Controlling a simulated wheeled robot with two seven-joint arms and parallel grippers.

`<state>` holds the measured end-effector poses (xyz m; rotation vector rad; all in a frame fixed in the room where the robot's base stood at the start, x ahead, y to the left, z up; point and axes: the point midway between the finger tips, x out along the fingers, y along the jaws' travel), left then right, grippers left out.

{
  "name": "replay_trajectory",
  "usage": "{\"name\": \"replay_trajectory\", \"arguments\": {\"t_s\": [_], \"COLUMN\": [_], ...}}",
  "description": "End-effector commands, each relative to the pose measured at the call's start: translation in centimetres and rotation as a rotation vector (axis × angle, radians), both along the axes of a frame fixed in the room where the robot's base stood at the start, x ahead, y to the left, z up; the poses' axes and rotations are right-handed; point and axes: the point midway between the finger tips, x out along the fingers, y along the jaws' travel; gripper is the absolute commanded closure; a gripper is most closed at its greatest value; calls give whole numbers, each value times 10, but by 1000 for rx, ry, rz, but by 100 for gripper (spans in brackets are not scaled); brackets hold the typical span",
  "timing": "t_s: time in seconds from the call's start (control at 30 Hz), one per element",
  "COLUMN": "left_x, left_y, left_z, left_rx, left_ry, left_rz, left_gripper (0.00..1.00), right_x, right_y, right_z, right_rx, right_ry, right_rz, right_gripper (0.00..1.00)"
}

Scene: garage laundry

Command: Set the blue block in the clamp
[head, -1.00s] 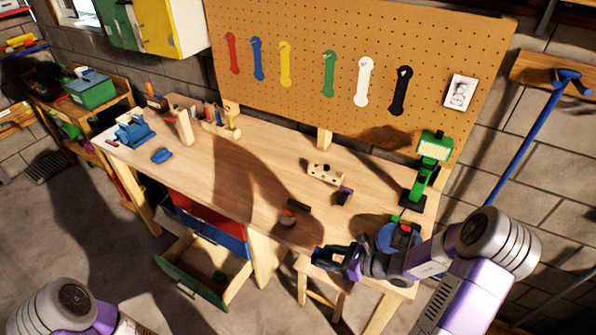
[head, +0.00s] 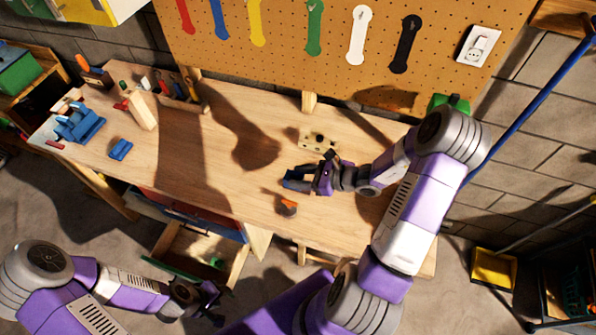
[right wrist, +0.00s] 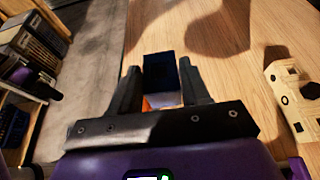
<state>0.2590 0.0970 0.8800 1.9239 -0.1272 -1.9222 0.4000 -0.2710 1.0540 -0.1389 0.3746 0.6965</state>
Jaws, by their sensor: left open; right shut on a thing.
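My right gripper (head: 303,181) is shut on a dark blue block (head: 292,179) above the middle-right of the workbench. In the right wrist view the block (right wrist: 158,66) sits between the two fingers, with a patch of orange below it that I cannot identify. A blue vise-like clamp (head: 78,123) stands at the bench's far left end, well away from the held block. A small blue piece (head: 120,149) lies to its right. My left gripper (head: 203,299) is open and empty, low in front of the bench.
A wooden block with holes (head: 318,139) lies behind my right gripper; it also shows in the right wrist view (right wrist: 294,98). A small orange-and-dark item (head: 288,206) lies in front. A tool rack (head: 183,98) and upright wooden piece (head: 143,110) stand near the clamp. An open drawer (head: 190,262) juts out below.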

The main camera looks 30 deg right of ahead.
Motion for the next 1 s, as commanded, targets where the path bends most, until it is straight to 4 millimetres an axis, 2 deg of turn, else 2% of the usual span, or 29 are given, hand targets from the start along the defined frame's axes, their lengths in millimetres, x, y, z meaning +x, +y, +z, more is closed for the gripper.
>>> {"name": "replay_trajectory", "arguments": {"t_s": [0.37, 1.0], "left_x": [1, 1], "left_y": [0, 0], "left_z": [-7, -46], "left_rx": [0, 0], "left_ry": [-1, -1], "left_rz": [0, 0], "left_gripper": [57, 57], "right_x": [0, 0], "right_y": [0, 0], "right_z": [-5, -49], "right_rx": [0, 1], "right_ry": [-1, -1], "right_rz": [1, 1], "right_gripper": [84, 84]}}
